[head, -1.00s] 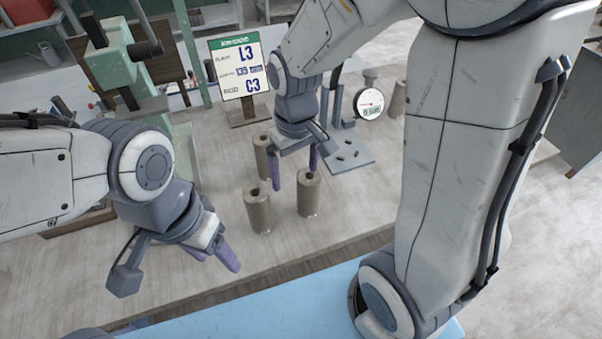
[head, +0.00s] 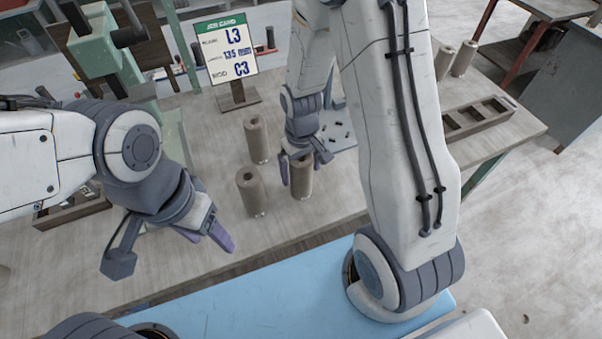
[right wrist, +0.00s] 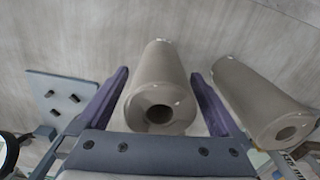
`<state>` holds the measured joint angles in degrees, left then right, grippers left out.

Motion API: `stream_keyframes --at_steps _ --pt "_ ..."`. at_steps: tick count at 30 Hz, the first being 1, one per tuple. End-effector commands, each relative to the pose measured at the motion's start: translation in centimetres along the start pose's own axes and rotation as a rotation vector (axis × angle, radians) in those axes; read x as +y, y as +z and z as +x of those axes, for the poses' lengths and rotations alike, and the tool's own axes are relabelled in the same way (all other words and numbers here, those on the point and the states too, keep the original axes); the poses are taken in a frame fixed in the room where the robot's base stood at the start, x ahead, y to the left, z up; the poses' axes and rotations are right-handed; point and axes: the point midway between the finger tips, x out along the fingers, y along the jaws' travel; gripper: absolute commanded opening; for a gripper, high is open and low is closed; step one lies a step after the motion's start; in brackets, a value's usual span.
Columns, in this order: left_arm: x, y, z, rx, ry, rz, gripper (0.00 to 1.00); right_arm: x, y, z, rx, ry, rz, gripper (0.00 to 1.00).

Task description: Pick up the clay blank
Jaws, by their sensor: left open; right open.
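Grey-brown clay blanks with a hole in the top stand upright on the wooden table. One blank (head: 302,182) is at my right gripper (head: 299,170), which is open with its purple fingers on either side. In the right wrist view that blank (right wrist: 161,82) lies between the two spread fingers (right wrist: 160,98), with visible gaps, so it is not gripped. A second blank (head: 252,193) stands to the left, and a third (head: 256,140) behind it. Another blank (right wrist: 262,100) shows outside the right-hand finger. My left gripper (head: 212,238) is open and empty, left of the blanks.
A job card (head: 227,50) reads L3, 135 mm, C3. A grey plate (head: 343,135) with small dark pieces is behind my right gripper. Two more blanks (head: 455,60) and a compartment tray (head: 477,118) are at the right. Another tray (head: 72,208) is at left.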

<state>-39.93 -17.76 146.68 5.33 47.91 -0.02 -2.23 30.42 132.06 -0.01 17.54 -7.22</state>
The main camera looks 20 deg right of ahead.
Motion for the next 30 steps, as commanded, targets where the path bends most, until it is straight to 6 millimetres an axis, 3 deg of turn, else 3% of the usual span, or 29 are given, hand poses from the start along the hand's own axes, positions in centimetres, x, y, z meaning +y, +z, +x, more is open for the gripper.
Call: stream_keyframes --at_steps 9,17,30 --pt "0.00 0.00 -0.03 0.000 0.000 0.000 0.61 -0.02 0.00 0.58 0.001 0.000 0.000 1.00" --pt "0.00 0.00 -0.03 0.000 0.000 0.000 0.61 -0.02 0.00 0.56 0.001 0.000 0.000 0.01" --pt "0.00 0.00 0.04 0.000 0.000 0.000 0.61 0.00 -0.10 0.05 0.004 0.000 0.000 0.00"
